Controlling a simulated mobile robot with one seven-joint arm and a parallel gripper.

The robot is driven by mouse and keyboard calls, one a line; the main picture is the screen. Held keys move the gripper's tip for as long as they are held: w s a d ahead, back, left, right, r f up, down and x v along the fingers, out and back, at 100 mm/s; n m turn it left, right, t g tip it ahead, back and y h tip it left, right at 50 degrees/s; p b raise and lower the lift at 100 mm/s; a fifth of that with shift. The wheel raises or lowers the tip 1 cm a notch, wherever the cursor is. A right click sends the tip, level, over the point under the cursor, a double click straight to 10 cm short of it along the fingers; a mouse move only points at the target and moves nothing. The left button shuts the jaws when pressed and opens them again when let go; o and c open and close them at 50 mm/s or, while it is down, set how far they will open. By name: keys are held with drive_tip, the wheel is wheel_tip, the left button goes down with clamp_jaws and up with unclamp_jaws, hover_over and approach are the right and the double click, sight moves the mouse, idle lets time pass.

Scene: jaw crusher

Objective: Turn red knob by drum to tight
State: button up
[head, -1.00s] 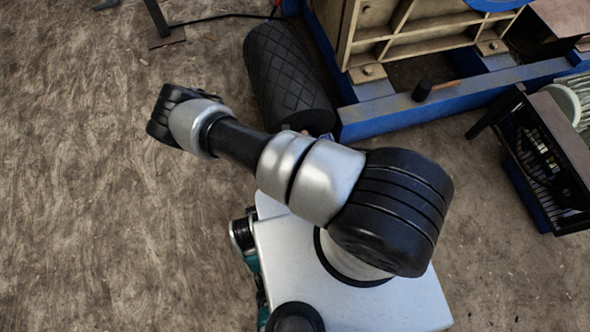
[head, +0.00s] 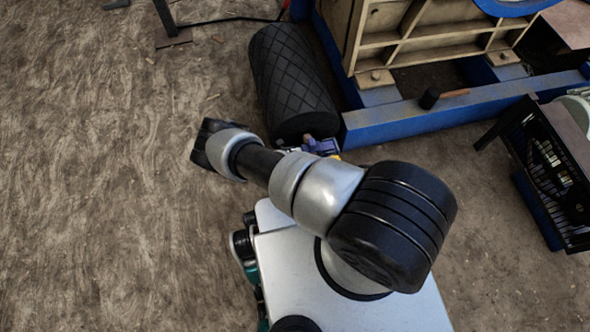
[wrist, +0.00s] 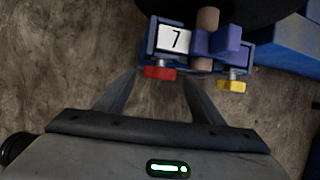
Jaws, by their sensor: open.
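The red knob (wrist: 160,72) sticks out from the front of a small blue fixture with a white plate marked 7 (wrist: 173,39) in the wrist view. My gripper (wrist: 160,82) is open, its two fingers pointing toward the fixture. The knob appears between the fingertips; I cannot tell how much depth lies between them. The black drum (head: 290,82) lies on the ground in the head view, and its dark end (wrist: 240,9) shows behind the fixture in the wrist view. Part of the fixture (head: 322,146) shows beside the drum's near end; the red knob is hidden there.
A yellow knob (wrist: 231,86) sits on the same fixture, right of the red one. A blue beam (head: 440,112) of the machine frame lies right of the drum. A dark open box (head: 550,165) stands at the right. Ground to the left is clear.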

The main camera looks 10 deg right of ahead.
drive_tip(key=shift+b+x, duration=0.55)
drive_tip(key=shift+x, duration=1.4)
drive_tip(key=c, duration=1)
drive_tip(key=shift+c, duration=0.2)
